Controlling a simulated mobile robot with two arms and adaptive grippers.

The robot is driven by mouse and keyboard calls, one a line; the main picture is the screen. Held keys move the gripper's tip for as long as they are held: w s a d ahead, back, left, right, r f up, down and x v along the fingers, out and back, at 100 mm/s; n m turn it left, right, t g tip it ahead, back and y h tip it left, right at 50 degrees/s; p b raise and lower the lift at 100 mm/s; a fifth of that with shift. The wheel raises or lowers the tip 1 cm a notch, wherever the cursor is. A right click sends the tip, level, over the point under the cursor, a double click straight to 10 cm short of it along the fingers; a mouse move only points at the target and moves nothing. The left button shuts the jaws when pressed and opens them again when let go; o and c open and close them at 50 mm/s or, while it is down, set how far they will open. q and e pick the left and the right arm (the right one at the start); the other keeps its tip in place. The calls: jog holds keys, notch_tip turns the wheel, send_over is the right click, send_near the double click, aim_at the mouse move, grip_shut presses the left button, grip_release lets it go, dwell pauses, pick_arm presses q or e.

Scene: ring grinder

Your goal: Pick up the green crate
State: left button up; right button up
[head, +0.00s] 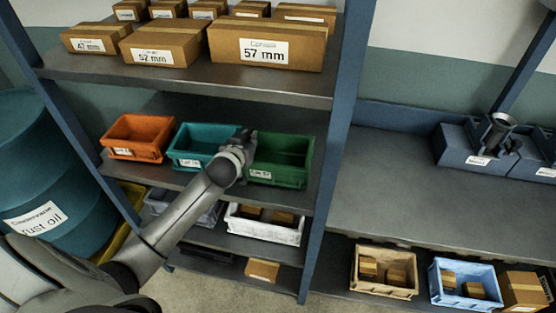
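The green crate (283,158) stands on the middle shelf of the rack, at the right end of a row of crates. It looks empty and has a small white label on its front. My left arm reaches in from the lower left, and my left gripper (246,145) is at the crate's left side, over the gap beside the teal crate (195,148). The gripper covers the green crate's left edge. Its fingers are small and partly hidden, so I cannot tell whether they are open or touch the crate. My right gripper is not in view.
An orange crate (138,138) stands left of the teal one. Cardboard boxes (267,45) fill the shelf above. A white crate (264,224) stands on the shelf below. A rack post (335,130) rises right of the green crate. A blue barrel (38,165) stands at left.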

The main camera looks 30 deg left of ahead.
pick_arm(q)
grip_shut()
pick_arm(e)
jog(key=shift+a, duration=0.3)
